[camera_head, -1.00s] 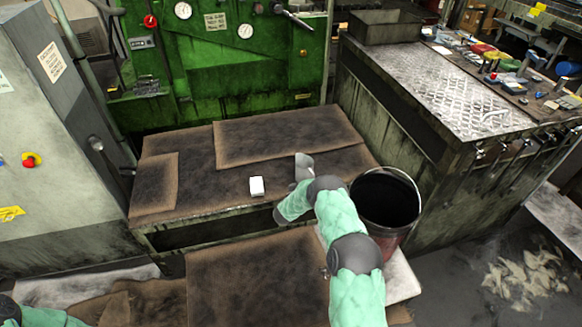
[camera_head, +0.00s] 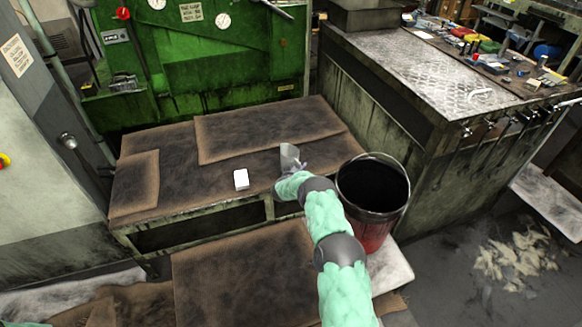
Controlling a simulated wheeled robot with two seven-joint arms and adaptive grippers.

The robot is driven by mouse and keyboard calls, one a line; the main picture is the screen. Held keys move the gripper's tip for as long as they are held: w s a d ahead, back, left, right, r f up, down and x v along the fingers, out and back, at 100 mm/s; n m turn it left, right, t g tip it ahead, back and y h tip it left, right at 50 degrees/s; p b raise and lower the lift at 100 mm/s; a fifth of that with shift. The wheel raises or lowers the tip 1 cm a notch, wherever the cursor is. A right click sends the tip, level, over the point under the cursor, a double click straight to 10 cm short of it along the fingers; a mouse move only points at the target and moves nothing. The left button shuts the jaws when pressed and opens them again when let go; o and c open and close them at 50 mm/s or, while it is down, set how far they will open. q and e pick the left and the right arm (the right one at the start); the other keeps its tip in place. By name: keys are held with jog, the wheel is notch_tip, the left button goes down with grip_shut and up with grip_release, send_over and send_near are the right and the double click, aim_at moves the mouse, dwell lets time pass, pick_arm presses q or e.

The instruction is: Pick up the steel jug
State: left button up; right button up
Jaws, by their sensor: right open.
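The steel jug (camera_head: 288,156) is a small grey vessel standing on the brown-covered bench (camera_head: 180,187), right of the middle. My right arm, in a pale green sleeve, reaches up from the bottom of the picture. My right gripper (camera_head: 297,167) is open at the jug's near right side, very close to it. Whether the fingers touch the jug or stand around it I cannot tell, as the gripper is small and covers the jug's lower part. My left gripper is out of the picture.
A white box (camera_head: 241,179) lies on the bench left of the jug. A dark bucket (camera_head: 372,240) with a red lower part stands just right of my arm. A metal-topped cabinet (camera_head: 420,80) is to the right, and a green machine (camera_head: 215,70) behind.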

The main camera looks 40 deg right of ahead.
jog(key=shift+w+d, duration=0.1)
grip_shut()
jog(key=shift+r, duration=0.2)
dwell(0.3)
